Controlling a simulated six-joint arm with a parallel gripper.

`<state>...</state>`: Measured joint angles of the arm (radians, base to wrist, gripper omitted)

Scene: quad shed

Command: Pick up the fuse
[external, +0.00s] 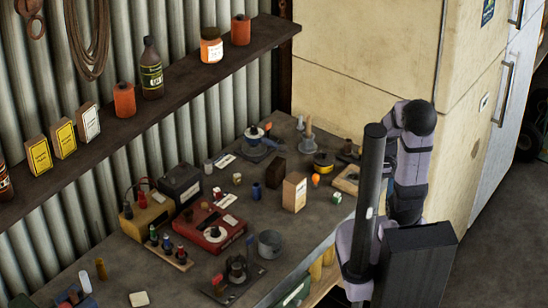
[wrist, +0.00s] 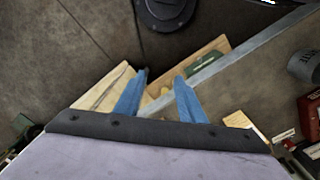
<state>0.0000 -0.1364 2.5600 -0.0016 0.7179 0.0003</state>
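I cannot tell for sure which small object is the fuse; several small pieces lie on the bench (external: 315,222), including a small pale one (external: 237,178) and a white-and-green one (external: 337,197) near the front edge. In the wrist view my gripper (wrist: 162,78) shows two blue fingers, apart and with nothing held between them. It points past the bench's metal edge (wrist: 235,55) toward the floor and the lower shelf. In the external view my arm stands at the right, and the gripper's fingers are not clearly visible.
The bench holds a red device (external: 210,222), a grey tin (external: 270,244), an upright wooden box (external: 294,192) and a dark stand (external: 236,272). A yellow-black tape roll (external: 323,162) lies near the back. A wall shelf (external: 135,118) carries jars and a bottle. A green item (wrist: 203,62) sits on the lower shelf.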

